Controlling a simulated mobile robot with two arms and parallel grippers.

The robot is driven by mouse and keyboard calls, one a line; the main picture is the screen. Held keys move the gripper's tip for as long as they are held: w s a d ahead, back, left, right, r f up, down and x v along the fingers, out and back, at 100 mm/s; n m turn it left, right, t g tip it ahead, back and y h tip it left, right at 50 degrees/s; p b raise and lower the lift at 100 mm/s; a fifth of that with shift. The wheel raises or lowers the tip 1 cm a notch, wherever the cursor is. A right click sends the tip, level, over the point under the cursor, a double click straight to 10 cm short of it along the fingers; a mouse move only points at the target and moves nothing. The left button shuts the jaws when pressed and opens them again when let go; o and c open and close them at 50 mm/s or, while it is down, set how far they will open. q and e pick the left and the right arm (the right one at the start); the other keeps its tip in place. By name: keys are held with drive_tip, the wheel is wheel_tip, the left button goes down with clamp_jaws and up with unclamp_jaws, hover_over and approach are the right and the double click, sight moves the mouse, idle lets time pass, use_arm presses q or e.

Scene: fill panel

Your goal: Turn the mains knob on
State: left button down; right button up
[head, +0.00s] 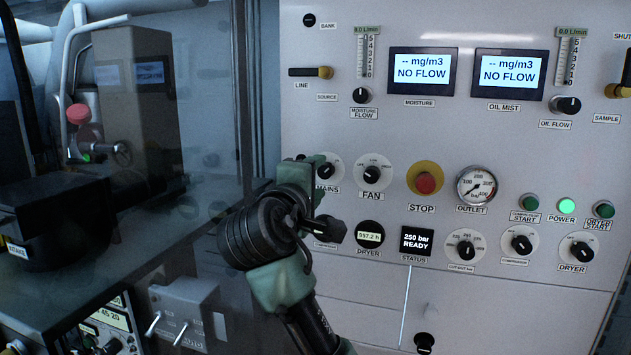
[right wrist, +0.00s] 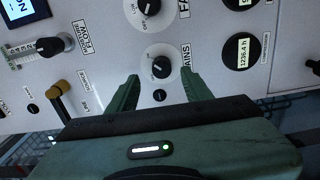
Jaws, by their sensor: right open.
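The mains knob (head: 326,171) is a black rotary knob on a round white plate, labelled MAINS, on the light grey panel. In the right wrist view the knob (right wrist: 161,67) lies ahead, centred between the fingertips. My right gripper (head: 309,170) is green, at the left edge of the knob's plate in the head view, and hides part of it. In the right wrist view its two fingers (right wrist: 161,84) are spread apart with nothing between them. I cannot tell whether they reach past the knob's face. My left gripper is not in view.
The fan knob (head: 371,174) is just right of the mains knob, then the red stop button (head: 425,183) on yellow. The power lamp (head: 567,206) glows green. The status display (head: 416,242) reads 250 bar READY. Dark glass and machinery stand at left.

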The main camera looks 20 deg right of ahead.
drive_tip(key=v, duration=0.3)
drive_tip(key=shift+s+a+b, duration=0.15)
drive_tip(key=shift+s+b, duration=0.1)
drive_tip(key=shift+b, duration=0.15)
